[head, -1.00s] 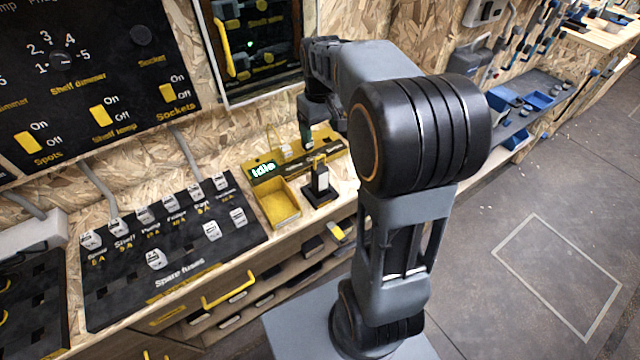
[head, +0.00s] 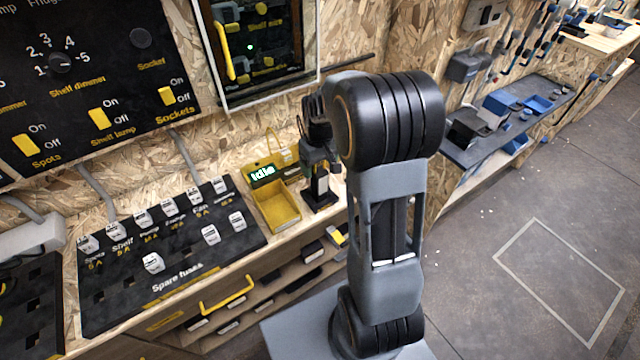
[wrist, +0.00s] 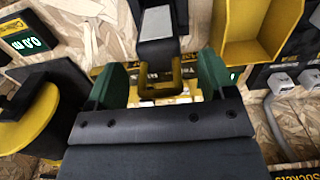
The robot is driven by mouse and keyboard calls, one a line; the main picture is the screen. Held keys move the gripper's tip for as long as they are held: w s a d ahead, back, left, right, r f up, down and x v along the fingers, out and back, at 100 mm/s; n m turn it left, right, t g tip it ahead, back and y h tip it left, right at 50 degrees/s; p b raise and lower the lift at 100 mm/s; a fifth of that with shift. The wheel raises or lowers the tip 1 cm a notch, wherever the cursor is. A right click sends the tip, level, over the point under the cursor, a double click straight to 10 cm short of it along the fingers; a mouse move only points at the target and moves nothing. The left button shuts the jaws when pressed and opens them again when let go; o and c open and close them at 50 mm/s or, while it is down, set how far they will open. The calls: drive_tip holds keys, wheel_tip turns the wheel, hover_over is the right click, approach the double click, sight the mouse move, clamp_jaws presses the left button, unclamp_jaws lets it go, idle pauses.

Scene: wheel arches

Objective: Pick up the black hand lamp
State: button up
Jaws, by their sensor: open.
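The black hand lamp (head: 322,188) stands upright on its dark base on the bench, just right of the yellow tray. A pale panel shows on its front. In the wrist view the lamp (wrist: 157,22) is at top centre, with a yellow hook-like part at its near end. My gripper (wrist: 160,84) is open, with one green finger on each side of that yellow part. I cannot tell whether the fingers touch it. In the head view my gripper (head: 321,160) is right at the lamp's top and hides part of it.
The yellow tray (head: 275,208), with an "Idle" display behind it, sits close left of the lamp. A black spare-fuse panel (head: 165,250) lies farther left. The wall rises close behind. In the wrist view a yellow round reel (wrist: 28,118) is at the left.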

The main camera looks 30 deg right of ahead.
drive_tip(key=shift+f, duration=0.85)
drive_tip(key=c, duration=1.4)
drive_tip(key=shift+r, duration=0.1)
